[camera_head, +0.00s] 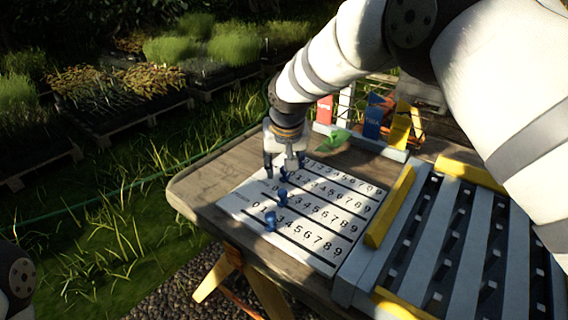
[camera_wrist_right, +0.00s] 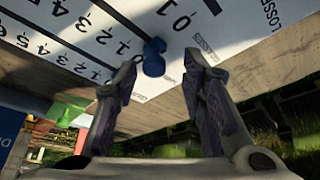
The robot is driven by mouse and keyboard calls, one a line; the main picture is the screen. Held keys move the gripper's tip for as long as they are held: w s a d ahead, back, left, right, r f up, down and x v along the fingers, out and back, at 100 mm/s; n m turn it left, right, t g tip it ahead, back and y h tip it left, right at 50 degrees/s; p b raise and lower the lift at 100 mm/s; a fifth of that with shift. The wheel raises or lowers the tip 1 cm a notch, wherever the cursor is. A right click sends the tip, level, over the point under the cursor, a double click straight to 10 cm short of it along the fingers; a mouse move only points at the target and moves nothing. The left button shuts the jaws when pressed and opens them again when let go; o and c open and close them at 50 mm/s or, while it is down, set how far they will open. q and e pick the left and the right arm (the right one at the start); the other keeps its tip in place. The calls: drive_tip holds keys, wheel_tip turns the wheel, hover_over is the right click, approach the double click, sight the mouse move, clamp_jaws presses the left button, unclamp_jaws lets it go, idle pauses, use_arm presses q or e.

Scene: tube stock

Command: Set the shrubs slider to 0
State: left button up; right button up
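The white number board (camera_head: 325,255) lies on the wooden table with several rows of digits and dark slots. Blue slider knobs stand near the low digits: a front one (camera_head: 270,221), a middle one (camera_head: 282,195) and a farther one (camera_head: 283,173) close to my right gripper (camera_head: 280,166). Row labels are too small to read, so I cannot tell which knob is shrubs. In the right wrist view my right gripper (camera_wrist_right: 160,66) is open, with a blue knob (camera_wrist_right: 154,58) ahead between its fingertips, near digits 0 and 1. Contact cannot be told. My left gripper is not in view.
A rack with dark slots and yellow bars (camera_head: 403,205) stands right of the board. Red, blue (camera_head: 373,121) and yellow holders and a green item (camera_head: 333,139) are behind it. Bare table (camera_head: 205,185) is free left of the board. Plant trays stand beyond on grass.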

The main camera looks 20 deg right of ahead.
drive_tip(key=v, duration=1.2)
